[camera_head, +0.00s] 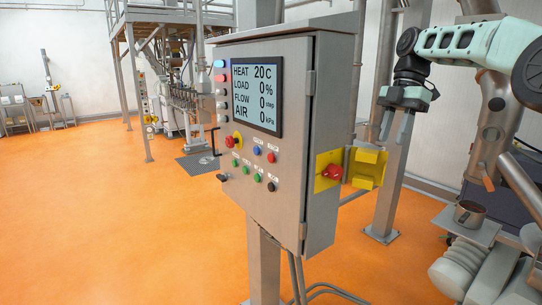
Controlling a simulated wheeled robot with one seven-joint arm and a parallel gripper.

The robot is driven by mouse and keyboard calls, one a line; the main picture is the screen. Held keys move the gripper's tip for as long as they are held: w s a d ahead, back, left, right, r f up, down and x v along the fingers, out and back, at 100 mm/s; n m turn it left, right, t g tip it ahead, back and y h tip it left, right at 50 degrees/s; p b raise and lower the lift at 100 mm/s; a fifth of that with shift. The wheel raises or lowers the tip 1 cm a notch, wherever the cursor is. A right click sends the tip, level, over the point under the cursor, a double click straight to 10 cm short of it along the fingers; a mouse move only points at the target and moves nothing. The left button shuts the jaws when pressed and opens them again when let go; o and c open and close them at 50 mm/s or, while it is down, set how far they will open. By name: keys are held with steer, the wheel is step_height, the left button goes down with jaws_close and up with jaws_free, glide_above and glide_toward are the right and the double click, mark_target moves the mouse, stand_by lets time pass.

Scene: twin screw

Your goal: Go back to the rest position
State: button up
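My gripper (394,141) hangs at the upper right, with its two grey fingers pointing down. A gap shows between the fingers and nothing is held in it. It appears to the right of the control cabinet (312,215) and above the yellow bracket (368,168) in the picture, with no visible contact. A red rotary handle (332,173) sits on a yellow plate on the cabinet's right side. The cabinet's display (257,93) reads HEAT 20 C, LOAD 0 %, FLOW 0 and AIR 0 kPa.
Coloured buttons and knobs cover the cabinet front, including a red one on yellow (237,140). A steel post (390,185) stands behind my gripper. A metal cup (469,214) rests on a small shelf at the lower right. The orange floor (110,230) is clear at left.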

steer(key=s+a+f+m+h+b, duration=0.1)
steer(key=s+a+f+m+b, duration=0.65)
steer(key=s+a+f, duration=0.8)
steer(key=s+f+m+t+b, duration=0.1)
steer(key=s+f+m+b, duration=0.3)
steer(key=s+f, duration=0.4)
steer(key=s+f+m+t+h+b, duration=0.1)
steer(key=s+f+m+b, duration=0.2)
steer(key=s+f, duration=0.6)
steer(key=s, duration=0.7)
steer(key=shift+s+d+f+m+t+b, duration=0.3)
steer(key=shift+s+m+b, duration=0.05)
